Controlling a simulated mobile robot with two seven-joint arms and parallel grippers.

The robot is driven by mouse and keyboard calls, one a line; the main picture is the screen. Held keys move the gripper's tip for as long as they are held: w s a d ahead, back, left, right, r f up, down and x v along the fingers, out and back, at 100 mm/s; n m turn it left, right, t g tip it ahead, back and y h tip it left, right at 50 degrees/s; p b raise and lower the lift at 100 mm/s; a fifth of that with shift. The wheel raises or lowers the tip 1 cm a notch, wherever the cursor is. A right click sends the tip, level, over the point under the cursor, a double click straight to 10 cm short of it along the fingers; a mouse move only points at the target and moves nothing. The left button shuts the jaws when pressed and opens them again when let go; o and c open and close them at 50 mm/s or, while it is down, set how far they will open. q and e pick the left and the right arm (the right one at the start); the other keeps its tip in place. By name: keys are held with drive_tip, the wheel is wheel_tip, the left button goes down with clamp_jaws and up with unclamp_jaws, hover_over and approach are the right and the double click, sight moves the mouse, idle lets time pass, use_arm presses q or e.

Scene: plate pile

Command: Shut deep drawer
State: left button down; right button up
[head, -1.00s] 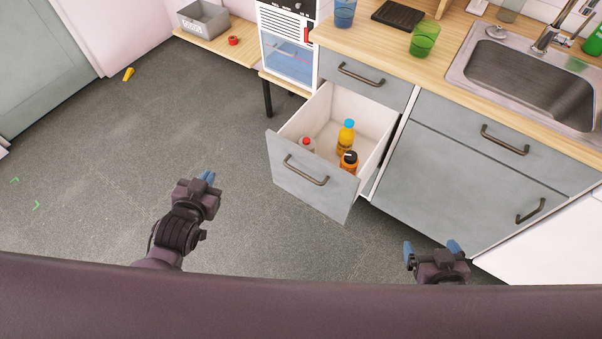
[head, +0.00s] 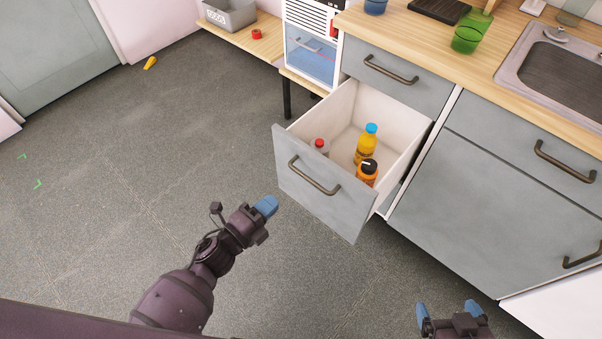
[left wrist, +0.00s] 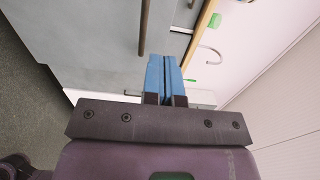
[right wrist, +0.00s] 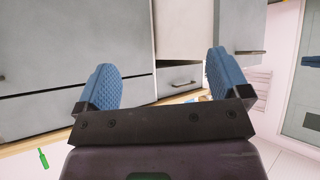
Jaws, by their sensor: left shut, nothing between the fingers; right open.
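The deep drawer (head: 320,203) stands pulled out below a shut shallow drawer. Its grey front has a dark bar handle (head: 314,176). Inside are a bottle with a blue cap (head: 367,147), an orange bottle with a black cap (head: 367,172) and a red-capped bottle (head: 320,147). My left gripper (head: 266,206) is shut and empty, in front of the drawer and a little to its left, apart from it in the head view. In the left wrist view its blue fingers (left wrist: 163,78) are together. My right gripper (head: 447,310) is open and empty near the bottom edge, before the lower cabinet.
The wooden counter (head: 420,30) holds a green cup (head: 467,34) and a sink (head: 560,75). A low shelf (head: 245,36) with a grey bin stands at the back left. A yellow item (head: 150,62) lies on the floor. The floor left of the drawer is clear.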

sight(314, 162)
use_arm(q)
drive_tip(key=b+x, duration=0.1)
drive_tip(key=x, duration=1.1)
drive_tip(key=shift+w+f+b, duration=0.1)
drive_tip(key=shift+b, duration=0.2)
drive_tip(key=shift+w+d, duration=0.4)
drive_tip(key=shift+w, duration=0.15)
drive_tip(key=shift+w+d, duration=0.1)
drive_tip(key=shift+w, duration=0.05)
